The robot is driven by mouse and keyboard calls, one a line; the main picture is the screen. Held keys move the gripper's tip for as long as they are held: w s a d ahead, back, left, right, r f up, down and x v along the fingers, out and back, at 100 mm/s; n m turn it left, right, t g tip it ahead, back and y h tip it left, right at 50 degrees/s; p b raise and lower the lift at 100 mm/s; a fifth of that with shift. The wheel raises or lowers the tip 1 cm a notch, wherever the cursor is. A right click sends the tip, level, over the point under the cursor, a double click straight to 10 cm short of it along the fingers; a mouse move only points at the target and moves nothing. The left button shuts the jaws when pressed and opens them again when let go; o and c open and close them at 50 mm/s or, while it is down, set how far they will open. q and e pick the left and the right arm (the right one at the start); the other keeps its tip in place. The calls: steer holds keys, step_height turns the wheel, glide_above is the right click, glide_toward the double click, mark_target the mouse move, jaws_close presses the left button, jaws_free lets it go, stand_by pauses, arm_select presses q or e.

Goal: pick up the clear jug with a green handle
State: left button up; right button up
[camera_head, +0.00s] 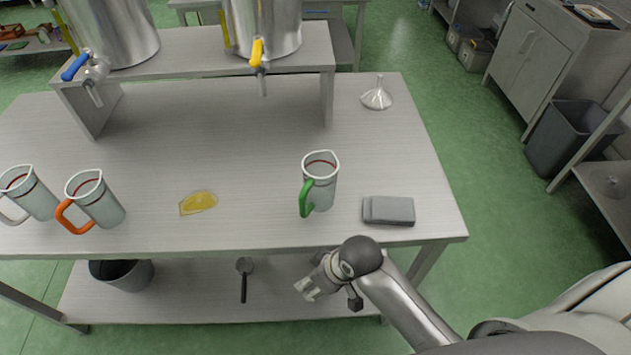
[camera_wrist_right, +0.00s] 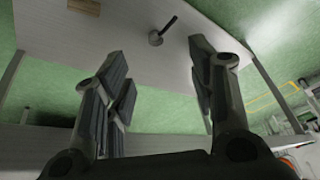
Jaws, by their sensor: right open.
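The clear jug with a green handle (camera_head: 320,182) stands upright on the metal table (camera_head: 270,222), right of its middle. Its green handle points to the front left. My right gripper (camera_head: 305,290) is in front of the table's front edge, lower in the picture than the jug and apart from it. In the right wrist view my right gripper (camera_wrist_right: 160,95) is open, with nothing between its fingers. The jug does not show in the wrist view. My left gripper is not in view.
A yellow puddle (camera_head: 198,202) and an orange-handled jug (camera_head: 97,200) are to the left. A funnel (camera_head: 377,95) stands behind. Steel tanks with taps sit on a raised shelf (camera_head: 190,65).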

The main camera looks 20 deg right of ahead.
steer(key=a+r+n+y+p, duration=0.1)
steer(key=a+r+n, duration=0.3)
steer(key=r, duration=0.8)
step_height(320, 180, up, 15)
steer(key=n+g+h, duration=0.3)
steer(key=n+h, duration=0.1)
steer(key=n, duration=0.6)
glide_above(300, 194)
steer(key=shift+w, duration=0.4)
step_height(300, 194, down, 5)
steer(key=shift+d+p, duration=0.15)
steer(key=shift+p, duration=0.25)
steer(key=shift+f+p, duration=0.3)
steer(key=shift+f, duration=0.25)
step_height(300, 194, down, 4)
steer(key=shift+r+p, duration=0.15)
steer(key=shift+p, duration=0.4)
steer(key=shift+f, duration=0.35)
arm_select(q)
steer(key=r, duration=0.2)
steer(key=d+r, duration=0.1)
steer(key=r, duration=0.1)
